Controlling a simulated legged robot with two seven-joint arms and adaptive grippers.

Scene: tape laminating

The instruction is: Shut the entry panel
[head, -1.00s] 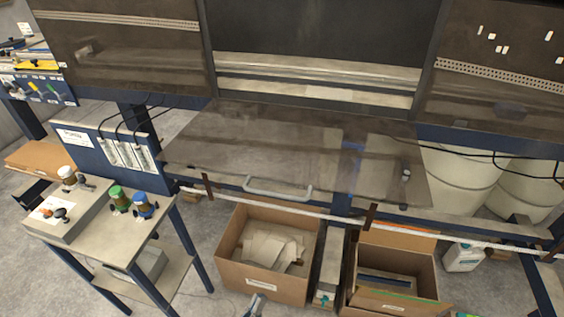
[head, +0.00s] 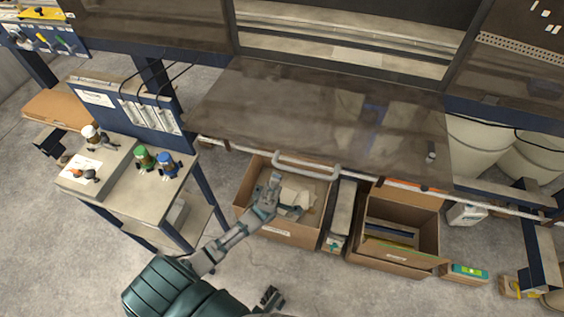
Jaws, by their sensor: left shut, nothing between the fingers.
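The entry panel (head: 320,112) is a smoky see-through sheet, swung down and lying roughly flat out toward me below the dark window opening. A pale bar handle (head: 307,170) runs along its front edge. My left gripper (head: 284,194) is shut and empty. In the picture it is just below the handle, apart from it, with the cardboard box of papers behind it. A small dark part (head: 270,298) at the bottom edge may be my right gripper; too little shows to tell its jaws.
Cardboard boxes (head: 405,262) stand on the floor under the panel. A small table (head: 140,203) with green, blue and white-topped items is at the left. White drums (head: 478,150) are at the right. The floor in front is clear.

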